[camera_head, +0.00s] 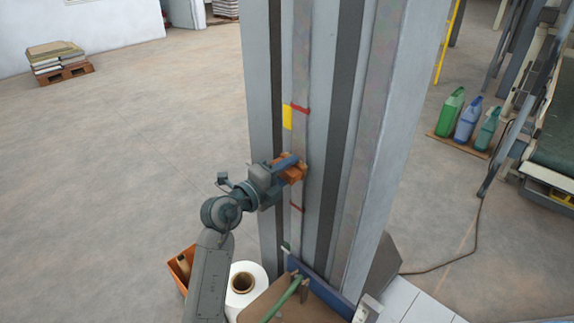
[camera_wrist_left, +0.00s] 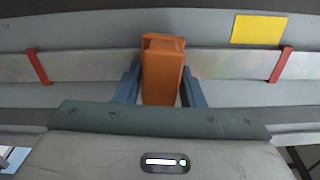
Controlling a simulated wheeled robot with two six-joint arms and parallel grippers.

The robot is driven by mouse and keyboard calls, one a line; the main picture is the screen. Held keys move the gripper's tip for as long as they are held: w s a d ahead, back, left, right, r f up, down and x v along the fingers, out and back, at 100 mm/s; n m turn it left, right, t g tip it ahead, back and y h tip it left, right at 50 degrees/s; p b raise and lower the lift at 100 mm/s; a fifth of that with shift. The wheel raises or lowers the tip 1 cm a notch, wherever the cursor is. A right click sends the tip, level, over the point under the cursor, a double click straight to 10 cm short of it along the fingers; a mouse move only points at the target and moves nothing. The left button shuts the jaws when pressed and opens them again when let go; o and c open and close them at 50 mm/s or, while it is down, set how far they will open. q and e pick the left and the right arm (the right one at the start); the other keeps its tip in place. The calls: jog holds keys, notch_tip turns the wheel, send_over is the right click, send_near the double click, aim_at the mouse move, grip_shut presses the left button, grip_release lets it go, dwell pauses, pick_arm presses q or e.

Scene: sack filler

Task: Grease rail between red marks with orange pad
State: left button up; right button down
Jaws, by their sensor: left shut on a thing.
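My left gripper (camera_head: 282,168) is shut on the orange pad (camera_head: 294,172) and holds it at the rail (camera_head: 298,135) on the grey column. In the left wrist view the pad (camera_wrist_left: 163,72) sits between the two blue-grey fingers and overlaps the rail (camera_wrist_left: 90,66). Whether it touches the rail is hard to tell. The upper red mark (camera_head: 300,108) is above the pad and the lower red mark (camera_head: 297,208) is below it. In the wrist view the red marks show left (camera_wrist_left: 38,66) and right (camera_wrist_left: 280,65) of the pad. My right gripper is not in view.
A yellow patch (camera_head: 287,117) is beside the upper mark. A white roll (camera_head: 246,284), an orange bin (camera_head: 181,266) and a brown board with a green handle (camera_head: 284,301) are near the column foot. Green and blue jugs (camera_head: 467,120) stand at right. The floor at left is open.

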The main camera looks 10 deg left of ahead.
aim_at(298, 153)
pick_arm(q)
jog(key=shift+f+b, duration=1.55)
jog(key=shift+f, duration=4.2)
notch_tip(298, 153, up, 12)
jog(key=p, duration=1.5)
jog(key=shift+f, duration=0.2)
notch_tip(298, 153, up, 4)
jog(key=p, duration=0.4)
jog(key=shift+f+p, duration=0.15)
jog(key=shift+p, duration=0.25)
jog(key=shift+r, duration=3.7)
jog(key=shift+f+b, duration=0.85)
jog(key=shift+f, duration=1.1)
jog(key=shift+f+b, duration=0.75)
jog(key=shift+f, duration=1.2)
jog(key=shift+f+b, duration=0.9)
jog(key=shift+f, duration=1)
